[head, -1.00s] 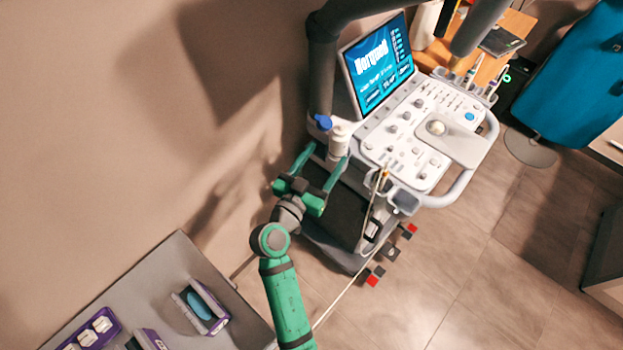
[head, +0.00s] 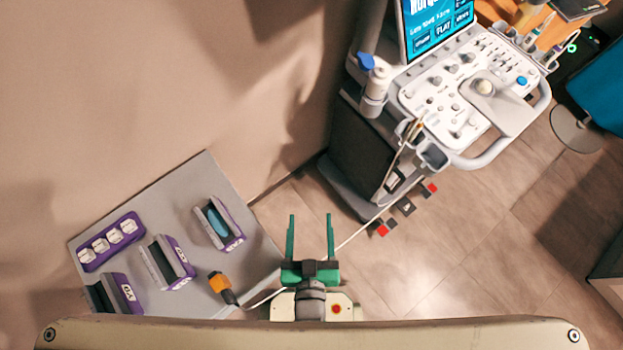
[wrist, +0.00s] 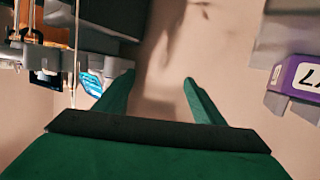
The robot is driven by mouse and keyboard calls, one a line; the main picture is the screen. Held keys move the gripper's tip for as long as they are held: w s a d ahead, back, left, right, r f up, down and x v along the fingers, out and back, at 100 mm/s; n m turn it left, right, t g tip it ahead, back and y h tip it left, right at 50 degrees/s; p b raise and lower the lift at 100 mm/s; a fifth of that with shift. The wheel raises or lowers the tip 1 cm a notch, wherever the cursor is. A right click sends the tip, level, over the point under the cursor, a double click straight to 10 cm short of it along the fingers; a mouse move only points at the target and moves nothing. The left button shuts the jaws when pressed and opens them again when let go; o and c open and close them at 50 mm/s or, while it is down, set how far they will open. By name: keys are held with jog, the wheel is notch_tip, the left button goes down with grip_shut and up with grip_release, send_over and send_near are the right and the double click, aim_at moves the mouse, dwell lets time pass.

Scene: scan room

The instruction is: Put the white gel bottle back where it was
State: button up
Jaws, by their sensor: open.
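The white gel bottle (head: 379,78) with a blue cap stands upright in a light grey holder (head: 373,104) at the left side of the ultrasound machine (head: 440,108). My gripper (head: 310,216) is open and empty, well below and left of the bottle in the head view, apart from it. In the wrist view, the open green fingers (wrist: 158,82) have nothing between them. I cannot make out the bottle there.
A grey table (head: 185,178) at the left holds purple-and-grey boxes, a purple rack (head: 110,240) and an orange-tipped probe (head: 218,283). A thin cable runs past my gripper to the machine.

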jog(key=s+r, duration=0.4)
jog(key=s, duration=0.2)
jog(key=shift+s+d+r+m+t, duration=0.2)
jog(key=shift+s+r+m+t, duration=0.05)
jog(key=shift+s+m+t, duration=0.1)
dwell(1.3)
